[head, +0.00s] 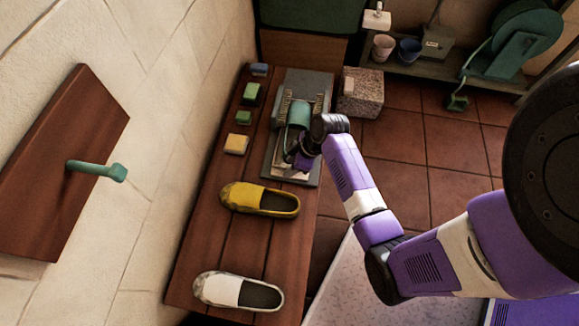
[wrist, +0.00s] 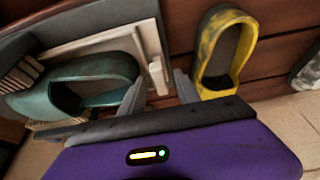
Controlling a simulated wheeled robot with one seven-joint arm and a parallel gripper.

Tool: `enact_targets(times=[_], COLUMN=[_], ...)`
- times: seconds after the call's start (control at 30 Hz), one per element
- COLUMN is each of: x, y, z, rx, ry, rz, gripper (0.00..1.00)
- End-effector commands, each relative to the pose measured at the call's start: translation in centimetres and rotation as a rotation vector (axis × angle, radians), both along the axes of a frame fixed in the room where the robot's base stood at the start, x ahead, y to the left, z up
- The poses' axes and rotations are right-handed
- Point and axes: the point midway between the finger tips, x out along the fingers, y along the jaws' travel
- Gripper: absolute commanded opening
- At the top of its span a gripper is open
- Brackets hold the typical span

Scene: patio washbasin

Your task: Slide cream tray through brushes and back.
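The cream tray (wrist: 95,48) lies in a grey frame (head: 312,170) on the wooden bench, with a teal shoe (head: 299,114) on it. In the wrist view the teal shoe (wrist: 75,80) has its toe end between pale bristle brushes (wrist: 25,76). The tray's upright cream handle (wrist: 156,76) stands at its near edge. My gripper (wrist: 160,85) is open, its fingertips on either side of the handle with visible gaps. In the head view my gripper (head: 300,160) hides much of the tray's near end.
A yellow shoe (head: 260,199) and a white shoe (head: 238,291) rest nearer on the bench (head: 225,256). Several small blocks, including a yellow one (head: 236,144), line its left side. A teal peg (head: 97,170) juts from a wall board. A speckled block (head: 360,92) stands right of the frame.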

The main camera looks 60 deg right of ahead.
Motion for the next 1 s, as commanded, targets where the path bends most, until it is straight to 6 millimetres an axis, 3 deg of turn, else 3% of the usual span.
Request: enact_targets(times=[0.13, 0.4, 0.43, 0.6, 0.63, 1.0], x=[0.35, 0.43, 0.43, 0.42, 0.42, 0.41], y=[0.08, 0.13, 0.13, 0.12, 0.13, 0.13], z=[-0.99, -1.09, -1.09, -1.08, -1.08, -1.08], rx=[-0.001, -0.001, -0.001, -0.001, -0.001, -0.001], ry=[0.000, 0.000, 0.000, 0.000, 0.000, 0.001], rz=[-0.001, -0.001, -0.001, -0.001, -0.001, -0.001], gripper=[0.38, 0.38, 0.36, 0.03, 0.00, 0.00])
